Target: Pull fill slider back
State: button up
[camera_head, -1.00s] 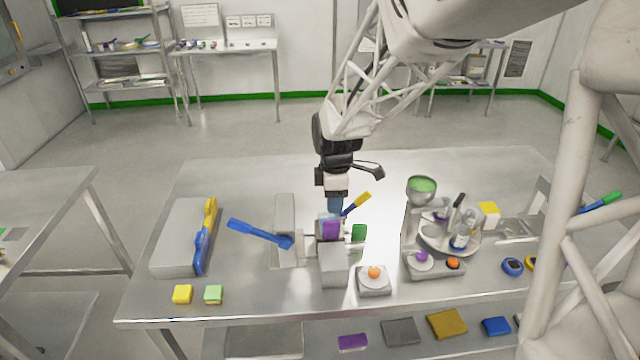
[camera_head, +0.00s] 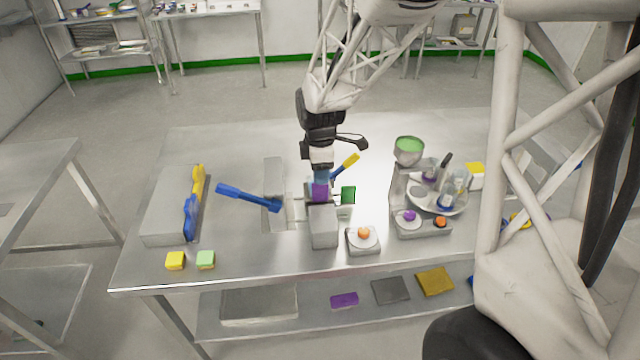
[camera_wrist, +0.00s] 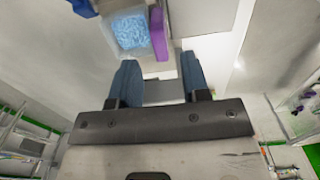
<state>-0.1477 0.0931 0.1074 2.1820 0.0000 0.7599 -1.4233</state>
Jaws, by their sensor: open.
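A purple block (camera_head: 320,192) sits on the small press-like station in the middle of the table; I cannot tell for sure whether it is the fill slider. In the wrist view the purple block (camera_wrist: 158,33) stands upright along the right side of a clear box of blue granules (camera_wrist: 130,30). My gripper (camera_head: 321,176) is over the station, pointing down. In the wrist view my gripper (camera_wrist: 157,66) is open, its two blue-grey fingers apart with nothing held between them. The purple block shows just beyond the fingertips; I cannot tell whether they touch it.
A grey housing (camera_head: 322,228) and an orange button (camera_head: 364,232) stand in front.

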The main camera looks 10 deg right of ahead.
jog(key=shift+f, duration=2.45)
grip_shut()
